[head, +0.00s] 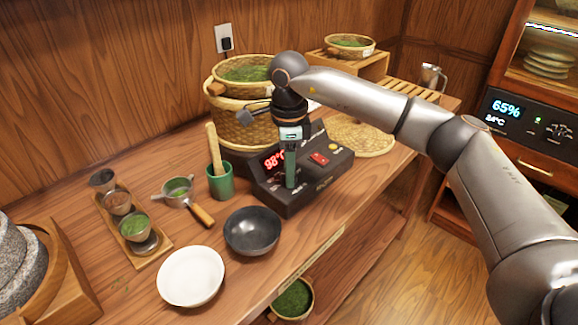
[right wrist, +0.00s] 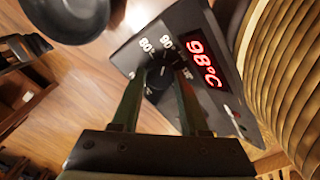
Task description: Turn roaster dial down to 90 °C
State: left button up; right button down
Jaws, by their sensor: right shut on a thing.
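The roaster control box (head: 326,178) stands on the wooden counter, a dark sloped panel with a red display (head: 272,160) reading 98 °C. The display also shows in the right wrist view (right wrist: 205,62), reading 98°C. My right gripper (head: 291,183) reaches down to the panel from above. In the right wrist view its two fingers (right wrist: 160,80) are shut on the black dial (right wrist: 158,76), one on each side. Scale numbers 80 and 90 show around the dial. In the head view the gripper hides the dial. My left gripper is not in view.
Behind is a woven basket of green leaves (head: 246,125). A green cup (head: 220,183), a black bowl (head: 252,231) and a white dish (head: 190,276) stand to the left.

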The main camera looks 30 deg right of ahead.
dwell(0.4)
jog(key=shift+c, duration=2.1)
grip_release()
notch_tip(320, 180, up, 13)
jog(key=shift+f+p, duration=0.2)
jog(key=shift+p, duration=0.25)
